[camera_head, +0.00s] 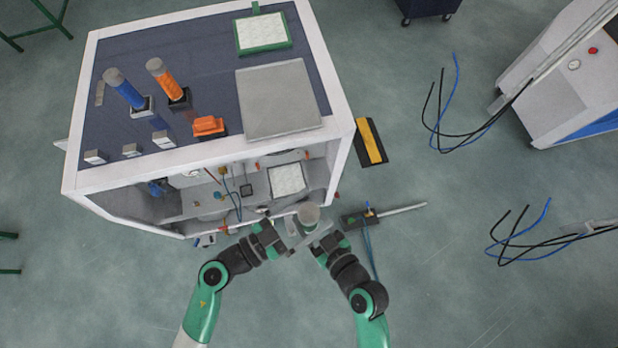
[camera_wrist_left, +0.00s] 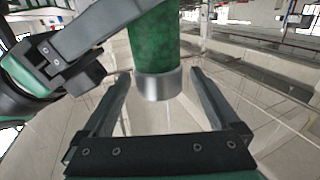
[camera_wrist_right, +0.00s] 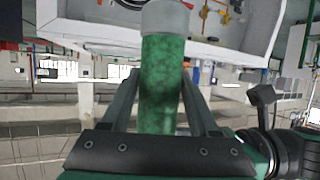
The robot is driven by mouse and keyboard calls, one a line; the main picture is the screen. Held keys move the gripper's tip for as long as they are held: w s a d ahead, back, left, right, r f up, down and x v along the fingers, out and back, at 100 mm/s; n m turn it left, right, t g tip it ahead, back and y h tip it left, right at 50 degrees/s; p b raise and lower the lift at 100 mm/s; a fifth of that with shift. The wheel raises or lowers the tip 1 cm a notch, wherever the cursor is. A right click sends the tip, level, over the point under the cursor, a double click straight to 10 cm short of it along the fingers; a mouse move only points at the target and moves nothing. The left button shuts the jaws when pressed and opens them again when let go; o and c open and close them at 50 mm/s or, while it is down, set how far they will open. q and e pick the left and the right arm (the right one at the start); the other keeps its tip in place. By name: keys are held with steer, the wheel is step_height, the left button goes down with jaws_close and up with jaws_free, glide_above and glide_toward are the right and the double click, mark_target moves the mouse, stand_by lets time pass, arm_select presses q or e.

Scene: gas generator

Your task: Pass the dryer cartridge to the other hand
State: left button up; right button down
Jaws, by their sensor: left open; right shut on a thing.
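The dryer cartridge is a green cylinder with grey end caps. In the head view only its round grey cap (camera_head: 309,213) shows clearly, in front of the cabinet's open side. My right gripper (camera_head: 314,238) is shut on the cartridge; in the right wrist view the green body (camera_wrist_right: 161,80) lies between its fingers. My left gripper (camera_head: 291,232) is open beside it. In the left wrist view the green body (camera_wrist_left: 153,48) and a grey end (camera_wrist_left: 158,85) appear between the left fingertips. I cannot tell whether they touch it.
The white-framed generator cabinet (camera_head: 344,98) stands just behind my grippers, with pipes and fittings inside. A dark device with a pale rod (camera_head: 402,208) is to the right. A black and yellow block (camera_head: 371,142) lies beside the cabinet.

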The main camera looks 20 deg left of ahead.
arm_select(q)
steer(key=v, duration=0.9)
